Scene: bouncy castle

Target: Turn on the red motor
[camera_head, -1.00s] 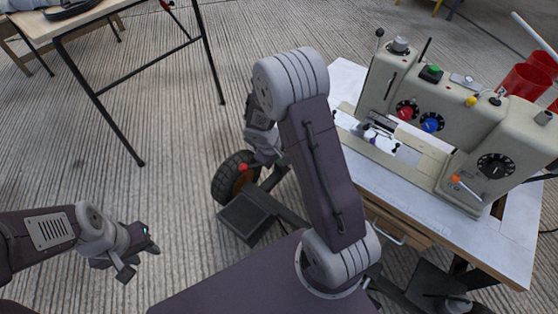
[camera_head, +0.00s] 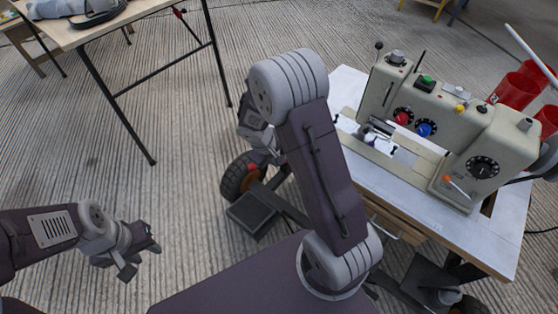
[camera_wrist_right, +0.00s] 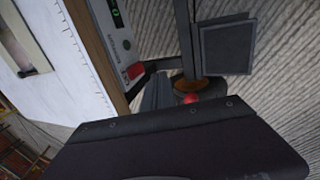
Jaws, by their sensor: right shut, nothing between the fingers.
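A control box (camera_wrist_right: 120,32) with a green display and a red switch (camera_wrist_right: 136,70) is fixed beside the table edge in the right wrist view. A small red knob (camera_head: 252,167) shows by a dark wheel with a brown hub (camera_head: 240,178) in the head view; it also shows in the right wrist view (camera_wrist_right: 190,98). I cannot tell which part is the red motor. My right gripper (camera_head: 258,138) is shut and empty, above the wheel, mostly hidden behind my right arm. My left gripper (camera_head: 142,257) is open and empty at the lower left, far from the machine.
A beige sewing machine (camera_head: 445,120) with red and blue dials stands on a white-topped table (camera_head: 500,235). Dark pedals (camera_head: 254,215) are below. Another table (camera_head: 110,27) is at the upper left. The floor between the tables is open.

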